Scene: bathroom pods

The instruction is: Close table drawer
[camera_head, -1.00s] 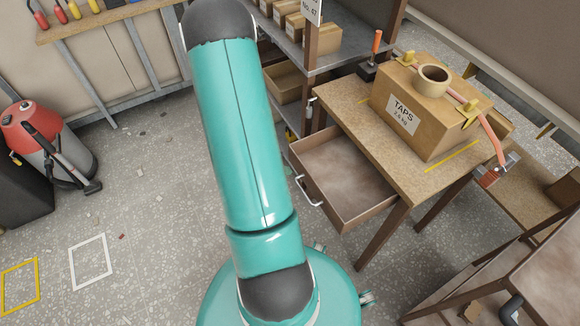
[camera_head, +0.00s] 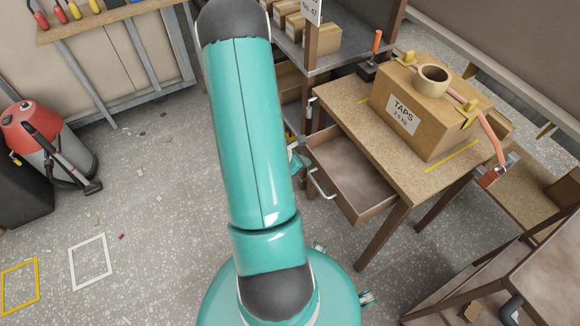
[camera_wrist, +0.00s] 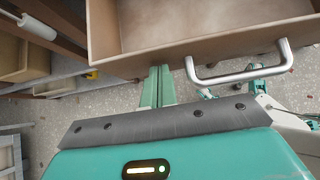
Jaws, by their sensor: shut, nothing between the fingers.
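The wooden table (camera_head: 330,97) has an open, empty drawer (camera_head: 352,170) sticking out from below its top, partway out. The drawer's silver bar handle (camera_head: 319,186) is on its front. In the wrist view the drawer front (camera_wrist: 225,47) spans the upper part, with the handle (camera_wrist: 240,76) right of my fingers. My gripper (camera_wrist: 159,70) is shut and empty, its fingertips at the lower edge of the drawer front, seemingly against it. In the head view only a bit of my gripper (camera_head: 298,160) shows beside the drawer front; my arm hides the rest.
A box labelled TAPS (camera_head: 412,115) with a tape roll (camera_head: 433,80) stands on the table. A shelf unit (camera_head: 325,55) with boxes is behind, left of the table. A red vacuum (camera_head: 38,135) stands far left. The speckled floor (camera_head: 150,215) on the left is mostly clear.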

